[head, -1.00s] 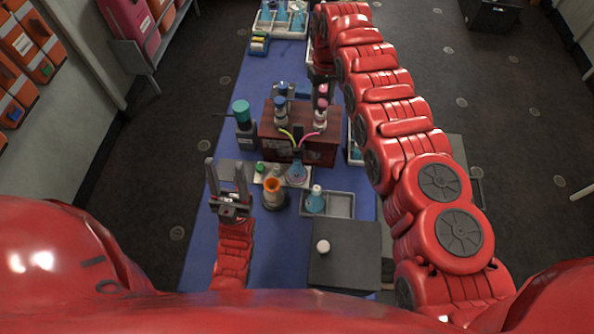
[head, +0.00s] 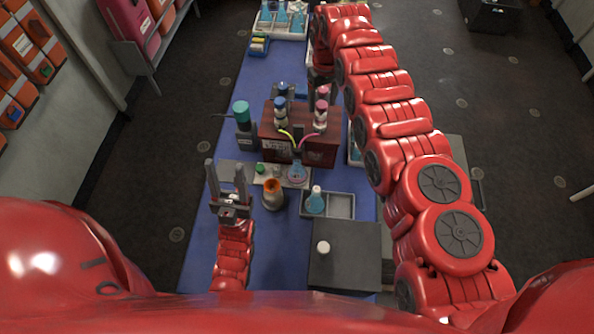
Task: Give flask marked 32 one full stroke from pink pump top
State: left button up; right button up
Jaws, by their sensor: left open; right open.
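The pink pump top (head: 321,104) stands on the right of a dark red-brown box (head: 270,136). A pink tube runs from it towards a flask (head: 297,173) with blue-pink contents on a pale plate in front of the box. A second flask with blue contents (head: 315,204) stands in a grey tray nearer me. Any number on either flask is too small to read. My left gripper (head: 226,178) is open and empty, left of the plate, fingers pointing away.
A blue pump top (head: 281,102) with a yellow tube stands left of the pink one. A teal-capped bottle (head: 242,115), an orange-rimmed container (head: 273,194) and a dark block with a white knob (head: 345,258) are nearby. Blue table (head: 205,240) is clear at front left.

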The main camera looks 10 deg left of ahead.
jog(key=shift+r, duration=0.15)
notch_tip(320, 180, up, 5)
jog(key=p, duration=0.4)
jog(key=shift+r+p, duration=0.3)
jog(key=shift+r, duration=0.55)
dwell(1.8)
